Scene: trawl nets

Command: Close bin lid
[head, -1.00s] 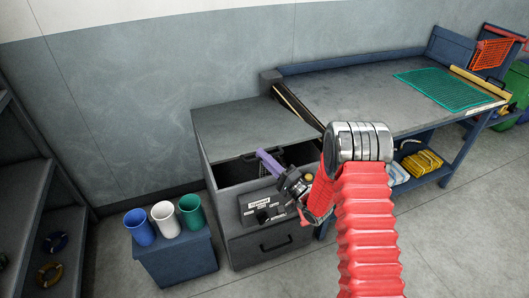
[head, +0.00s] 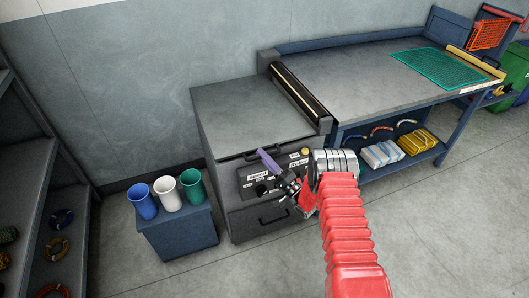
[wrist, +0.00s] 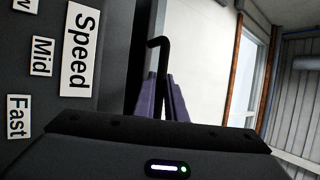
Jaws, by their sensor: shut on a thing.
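The bin is a grey cabinet (head: 262,218) against the wall in the head view. Its flat grey lid (head: 250,108) covers the top, with the front edge near the control panel and no wide gap showing. My gripper (head: 267,159) is at the lid's front edge, its purple fingers pointing back and left. In the wrist view, the purple fingers (wrist: 162,100) are closed around a thin black bent bar, the lid handle (wrist: 160,44). The fingers partly hide the handle in the head view.
A control panel with Speed labels (wrist: 80,48) is close to the left of the gripper. A blue stand with blue, white and green cups (head: 190,186) is left of the bin. A workbench (head: 375,85) adjoins on the right. Open floor lies in front.

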